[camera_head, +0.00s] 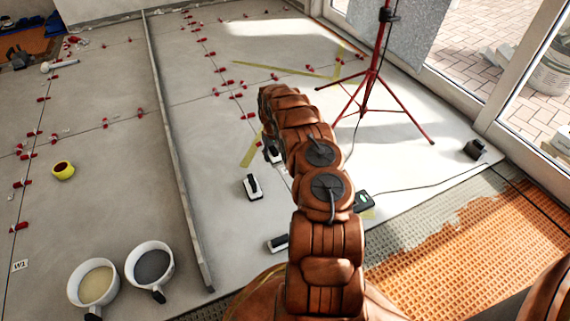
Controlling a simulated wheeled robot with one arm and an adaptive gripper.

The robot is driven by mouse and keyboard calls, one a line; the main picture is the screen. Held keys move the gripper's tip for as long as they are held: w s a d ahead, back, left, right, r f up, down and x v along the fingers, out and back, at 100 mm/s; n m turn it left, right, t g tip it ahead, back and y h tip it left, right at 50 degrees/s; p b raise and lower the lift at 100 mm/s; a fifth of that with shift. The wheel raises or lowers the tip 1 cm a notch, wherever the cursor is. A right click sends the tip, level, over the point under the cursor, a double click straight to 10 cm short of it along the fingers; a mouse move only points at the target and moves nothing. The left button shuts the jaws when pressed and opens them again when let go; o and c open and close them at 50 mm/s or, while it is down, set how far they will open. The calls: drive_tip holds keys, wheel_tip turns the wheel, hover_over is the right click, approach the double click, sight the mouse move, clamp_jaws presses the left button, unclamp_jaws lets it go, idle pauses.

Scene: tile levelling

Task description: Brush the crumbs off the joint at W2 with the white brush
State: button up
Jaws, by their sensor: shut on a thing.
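A small white label (19,265) that seems to read W2 lies at the lower left, beside a dark joint between the grey tiles. Crumbs on that joint are too small to make out. My arm reaches forward over the floor from the bottom middle. My gripper (271,153) is at its far end, mostly hidden by the arm, well to the right of the label. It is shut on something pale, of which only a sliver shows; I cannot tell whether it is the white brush. A white block with a black handle (252,187) lies just below it.
A long grey straightedge (172,140) lies between my gripper and the label. Red clips line the joints. A red tripod (372,75) stands at the right.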

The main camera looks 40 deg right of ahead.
drive_tip(key=shift+s+d+f+b, duration=0.6)
drive_tip(key=shift+f+b, duration=0.15)
drive_tip(key=shift+f, duration=1.35)
drive_tip(key=shift+s+d+f+b, duration=0.45)
drive_tip(key=shift+d+f+b, duration=0.25)
drive_tip(key=shift+f, duration=1.45)
drive_tip(key=shift+s+d+f+b, duration=0.55)
drive_tip(key=shift+f+b, duration=0.2)
drive_tip(key=shift+f, duration=1.35)
